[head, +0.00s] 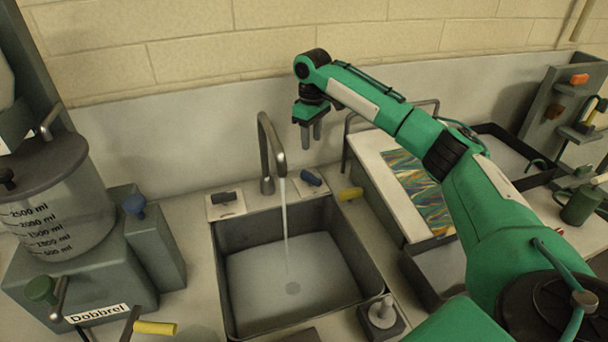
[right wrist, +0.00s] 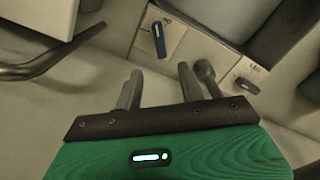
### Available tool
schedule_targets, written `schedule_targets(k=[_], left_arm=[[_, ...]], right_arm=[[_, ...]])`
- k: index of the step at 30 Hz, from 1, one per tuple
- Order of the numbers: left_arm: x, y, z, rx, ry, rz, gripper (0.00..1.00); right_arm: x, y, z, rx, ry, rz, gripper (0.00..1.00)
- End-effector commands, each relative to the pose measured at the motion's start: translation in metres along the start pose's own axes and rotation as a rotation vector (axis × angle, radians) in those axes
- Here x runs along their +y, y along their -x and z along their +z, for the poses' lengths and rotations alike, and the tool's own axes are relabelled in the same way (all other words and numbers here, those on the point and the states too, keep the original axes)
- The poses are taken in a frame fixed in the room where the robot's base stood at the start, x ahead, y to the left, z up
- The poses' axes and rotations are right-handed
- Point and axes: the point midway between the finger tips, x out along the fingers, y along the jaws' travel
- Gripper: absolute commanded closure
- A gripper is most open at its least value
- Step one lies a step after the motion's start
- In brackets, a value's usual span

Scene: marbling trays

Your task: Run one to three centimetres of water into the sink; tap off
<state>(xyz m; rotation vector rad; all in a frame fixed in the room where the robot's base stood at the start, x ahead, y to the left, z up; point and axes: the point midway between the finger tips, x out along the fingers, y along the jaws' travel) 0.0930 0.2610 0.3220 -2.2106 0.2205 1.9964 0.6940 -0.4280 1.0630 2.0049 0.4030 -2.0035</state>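The grey sink (head: 232,235) is in the middle of the head view, with a pale layer of water (head: 270,270) over its floor. The round drain shows through it; the depth is hard to tell. A stream (head: 285,220) runs from the tap (head: 266,150) into the sink. A blue tap lever (head: 311,178) sits on a plate right of the tap, a dark lever (head: 224,198) on a plate to the left. Both levers show in the right wrist view, the blue one (right wrist: 159,40) upper middle. My right gripper (head: 311,132) is open and empty, above and behind the blue lever. My left gripper is out of view.
A measuring tank (head: 70,190) and a grey box (head: 100,265) stand left of the sink. A small pale knob (head: 382,315) stands by the sink's front right corner.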

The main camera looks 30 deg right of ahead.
Motion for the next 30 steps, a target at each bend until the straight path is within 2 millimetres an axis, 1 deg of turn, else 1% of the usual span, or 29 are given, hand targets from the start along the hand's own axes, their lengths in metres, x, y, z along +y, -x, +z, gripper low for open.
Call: schedule_targets(k=[1,3,5,9,15,18,21,25,30], left_arm=[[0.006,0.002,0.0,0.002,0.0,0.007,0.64],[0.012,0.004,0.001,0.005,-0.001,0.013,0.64],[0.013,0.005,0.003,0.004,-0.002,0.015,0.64],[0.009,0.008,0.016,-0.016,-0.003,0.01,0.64],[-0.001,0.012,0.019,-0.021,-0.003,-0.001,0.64],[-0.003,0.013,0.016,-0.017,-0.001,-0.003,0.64],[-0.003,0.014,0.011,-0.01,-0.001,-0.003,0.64],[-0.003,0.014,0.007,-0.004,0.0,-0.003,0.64],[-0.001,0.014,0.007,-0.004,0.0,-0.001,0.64]], right_arm=[[0.0,-0.008,0.001,-0.004,-0.001,0.0,0.6],[0.0,-0.022,0.001,-0.005,-0.002,-0.001,0.6],[0.0,-0.035,0.001,-0.006,-0.003,0.0,0.6],[0.0,-0.066,0.001,-0.005,-0.003,0.0,0.6],[0.0,-0.102,0.001,-0.004,-0.004,0.0,0.6],[0.0,-0.114,0.001,-0.003,-0.003,0.0,0.6],[0.0,-0.121,0.0,-0.001,-0.004,0.001,0.6],[0.0,-0.125,0.001,-0.001,-0.004,0.001,0.6],[0.0,-0.125,0.001,-0.001,-0.004,0.001,0.6]])
